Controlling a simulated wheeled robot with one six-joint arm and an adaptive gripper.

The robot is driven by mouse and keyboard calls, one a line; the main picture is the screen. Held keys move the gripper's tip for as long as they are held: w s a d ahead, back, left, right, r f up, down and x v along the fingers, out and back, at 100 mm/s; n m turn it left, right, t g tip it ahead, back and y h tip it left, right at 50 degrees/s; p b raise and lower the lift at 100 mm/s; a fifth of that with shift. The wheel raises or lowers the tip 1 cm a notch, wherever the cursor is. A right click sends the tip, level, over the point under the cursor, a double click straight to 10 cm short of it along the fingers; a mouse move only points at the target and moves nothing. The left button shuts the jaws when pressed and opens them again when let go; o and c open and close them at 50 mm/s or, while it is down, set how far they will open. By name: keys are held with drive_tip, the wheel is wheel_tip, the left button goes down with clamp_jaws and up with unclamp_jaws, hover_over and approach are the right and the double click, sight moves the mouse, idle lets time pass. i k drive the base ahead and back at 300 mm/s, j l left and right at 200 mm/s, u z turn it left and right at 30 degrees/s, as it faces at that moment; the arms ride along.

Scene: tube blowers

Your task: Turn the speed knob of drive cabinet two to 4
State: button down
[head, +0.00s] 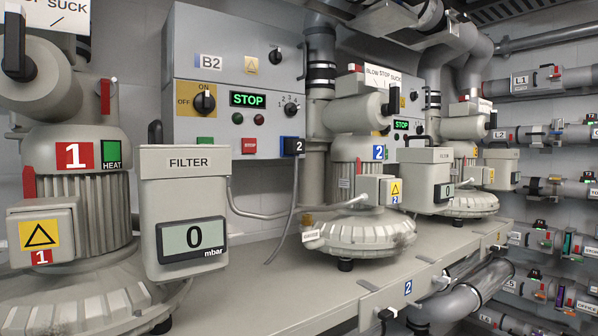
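The numbers and pointer are too small to read surely. The display (248,100) left of the knob shows STOP in green. The ON/OFF switch (204,103) is a black knob on a yellow plate; its exact position is hard to tell. My gripper is not in view.
A filter box (184,200) reading 0 mbar stands in front, below the cabinet's left. Blower 1 (80,180) fills the left; blower 2 (360,200) stands right of the cabinet. A grey bench (265,285) runs below. Another STOP display (401,125) shows farther right.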

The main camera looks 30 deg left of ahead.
sight(290, 110)
drive_tip(key=u, duration=1.15)
drive_tip(key=k+j, duration=0.05)
